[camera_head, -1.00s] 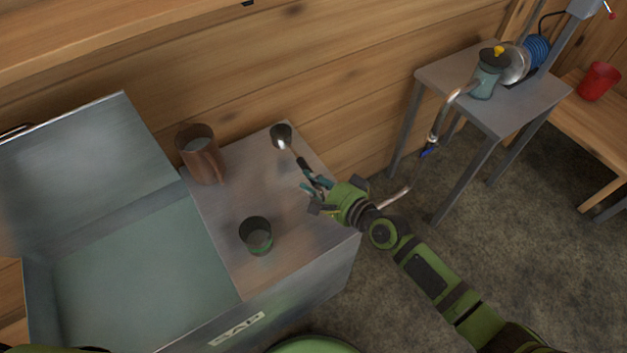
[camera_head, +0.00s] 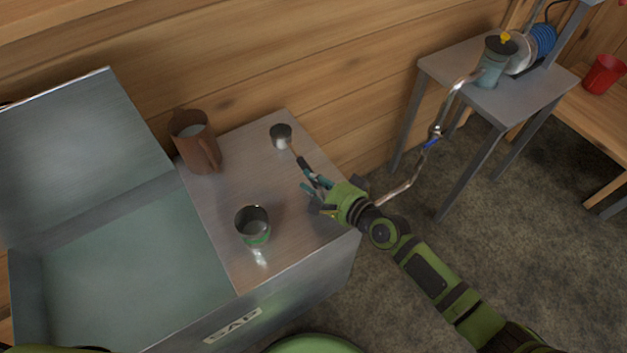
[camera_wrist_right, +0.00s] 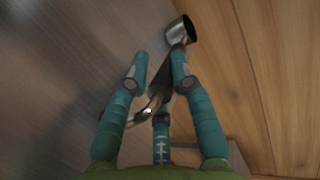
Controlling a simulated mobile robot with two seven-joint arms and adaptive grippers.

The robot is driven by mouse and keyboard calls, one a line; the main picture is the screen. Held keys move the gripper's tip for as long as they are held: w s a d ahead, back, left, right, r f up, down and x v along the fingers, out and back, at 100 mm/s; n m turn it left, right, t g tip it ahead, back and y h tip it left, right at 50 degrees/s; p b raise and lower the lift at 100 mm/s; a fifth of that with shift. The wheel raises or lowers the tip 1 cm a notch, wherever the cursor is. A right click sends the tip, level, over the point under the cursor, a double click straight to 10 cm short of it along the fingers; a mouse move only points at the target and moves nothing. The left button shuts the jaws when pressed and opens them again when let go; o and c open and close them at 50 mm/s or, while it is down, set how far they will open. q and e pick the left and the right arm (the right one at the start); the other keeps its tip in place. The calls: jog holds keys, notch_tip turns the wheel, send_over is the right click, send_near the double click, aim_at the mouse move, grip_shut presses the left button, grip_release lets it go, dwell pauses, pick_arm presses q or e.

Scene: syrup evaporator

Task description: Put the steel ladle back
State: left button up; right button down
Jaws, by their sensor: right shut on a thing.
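The steel ladle has a small shiny cup (camera_head: 281,137) and a dark grip on its handle. My right gripper (camera_head: 313,183) is shut on the handle, over the right part of the metal top beside the sap tank. The cup points away from the gripper toward the wooden wall. In the right wrist view the ladle's cup (camera_wrist_right: 181,30) shows beyond the teal fingertips (camera_wrist_right: 162,76), with the dark grip between them. I cannot tell whether the cup touches the metal top. My left gripper is not in view.
A brown mug (camera_head: 198,148) and a metal cup with a green band (camera_head: 253,226) stand on the metal top (camera_head: 230,185). The open tank (camera_head: 130,275) lies left. A grey side table (camera_head: 452,74) with a blue-grey jar (camera_head: 492,65) and bent pipe (camera_head: 448,108) stands right.

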jog(key=c, duration=1)
grip_release()
